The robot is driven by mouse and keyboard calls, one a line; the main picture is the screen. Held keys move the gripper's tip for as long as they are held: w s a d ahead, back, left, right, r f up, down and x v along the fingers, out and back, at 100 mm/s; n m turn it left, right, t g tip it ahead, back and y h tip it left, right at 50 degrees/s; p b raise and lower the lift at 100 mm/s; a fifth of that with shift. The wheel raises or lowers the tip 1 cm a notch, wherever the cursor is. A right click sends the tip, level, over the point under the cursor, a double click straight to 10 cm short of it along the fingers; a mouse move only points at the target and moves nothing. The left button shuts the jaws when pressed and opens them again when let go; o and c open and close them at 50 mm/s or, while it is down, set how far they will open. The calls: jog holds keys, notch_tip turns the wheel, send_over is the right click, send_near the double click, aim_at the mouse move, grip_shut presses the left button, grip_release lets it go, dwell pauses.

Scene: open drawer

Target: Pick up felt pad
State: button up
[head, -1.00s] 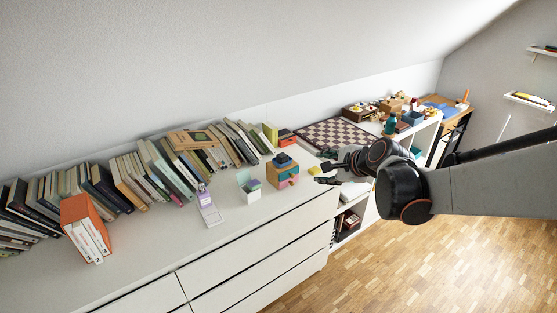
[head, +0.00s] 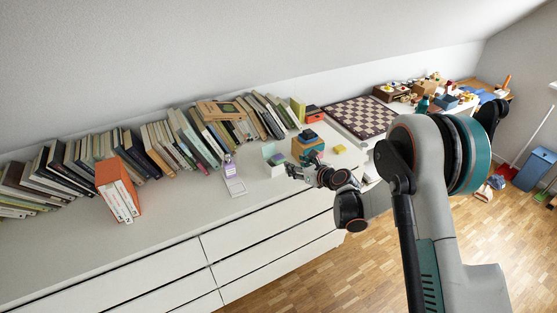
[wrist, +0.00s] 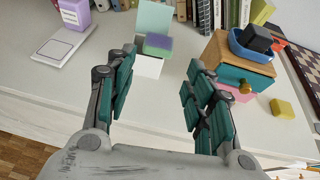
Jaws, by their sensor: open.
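I cannot tell for certain which thing is the felt pad. A small yellow pad (wrist: 282,108) lies flat on the white top, right of the wooden box; it also shows in the head view (head: 339,149). A green and purple block (wrist: 158,44) stands at the mint-and-white holder (wrist: 153,17). The wooden box (wrist: 222,50) has a teal drawer front with a brass knob, a pink part low down, and a blue tray with a dark block on top. My gripper (wrist: 160,68) is open and empty, above the front of the dresser top; it also shows in the head view (head: 292,172).
A purple and white item (wrist: 75,14) stands on a pale base at left. Books (head: 180,140) line the wall, with an orange-cased set (head: 116,190) at left. A chessboard (head: 360,117) lies at right.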

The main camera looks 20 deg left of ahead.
jog(key=b, duration=0.1)
send_near(279, 157)
jog(key=x, duration=0.3)
jog(key=shift+s+d+f, duration=0.1)
jog(key=shift+s+f, duration=0.05)
jog(key=shift+f, duration=0.1)
jog(key=shift+r+b+x, duration=0.2)
jog(key=shift+b+x, duration=0.8)
jog(key=shift+x, duration=2.15)
jog(key=c, duration=0.4)
notch_tip(279, 157, up, 20)
jog(key=p, duration=0.5)
